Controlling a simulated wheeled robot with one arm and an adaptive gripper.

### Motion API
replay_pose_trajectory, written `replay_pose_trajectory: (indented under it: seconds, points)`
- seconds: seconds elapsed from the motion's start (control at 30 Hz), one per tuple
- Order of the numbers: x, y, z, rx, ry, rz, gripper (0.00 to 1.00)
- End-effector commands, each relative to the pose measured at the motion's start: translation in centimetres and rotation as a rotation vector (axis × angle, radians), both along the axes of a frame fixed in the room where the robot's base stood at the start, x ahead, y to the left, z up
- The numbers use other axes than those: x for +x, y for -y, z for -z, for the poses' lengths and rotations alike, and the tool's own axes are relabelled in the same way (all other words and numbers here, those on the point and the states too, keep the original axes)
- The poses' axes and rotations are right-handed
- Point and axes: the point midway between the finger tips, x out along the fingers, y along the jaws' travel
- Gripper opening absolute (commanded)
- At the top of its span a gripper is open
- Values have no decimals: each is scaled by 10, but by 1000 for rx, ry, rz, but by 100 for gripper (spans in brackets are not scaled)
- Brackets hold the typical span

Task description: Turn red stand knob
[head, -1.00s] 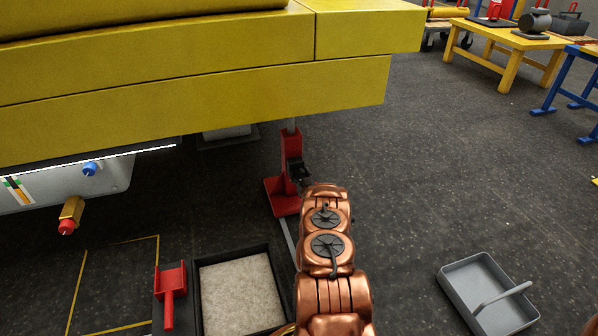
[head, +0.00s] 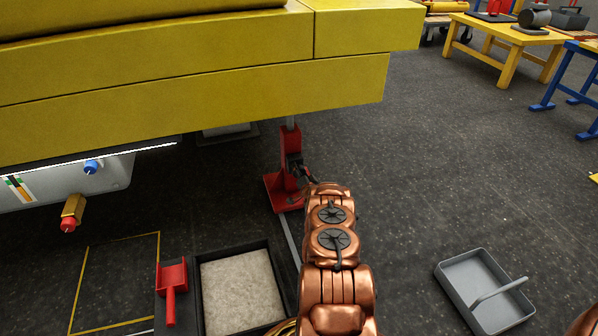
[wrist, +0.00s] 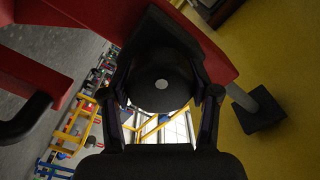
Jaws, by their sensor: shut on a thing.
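The red stand (head: 291,146) is upright on the floor under the yellow boom, on a red base plate (head: 283,196). Its red body (wrist: 215,62) crosses the top of the wrist view. The round black knob (wrist: 163,75) with a pale dot at its centre faces the wrist camera. My gripper (wrist: 164,97) is shut on the knob, one black finger on each side of it. In the head view my gripper (head: 303,172) is at the stand's right side, and my copper arm partly hides it. The knob cannot be made out there.
The yellow boom (head: 200,95) hangs low above the stand. A black-rimmed tray (head: 208,318) with pale fill and a red scoop (head: 171,290) lie in front. A grey tote (head: 455,283) stands at right. The floor between the tote and the tables behind is clear.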

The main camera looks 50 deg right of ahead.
Motion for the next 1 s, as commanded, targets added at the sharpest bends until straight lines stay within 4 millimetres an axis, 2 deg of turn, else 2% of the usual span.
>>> replay_pose_trajectory:
  seconds: [0.3,0.87,0.9,1.0]
  points:
    - [0,2,-1,109,62,2,26]
    - [0,2,-1,130,75,3,26]
    - [0,2,-1,130,75,3,65]
    - [0,2,-1,131,74,2,75]
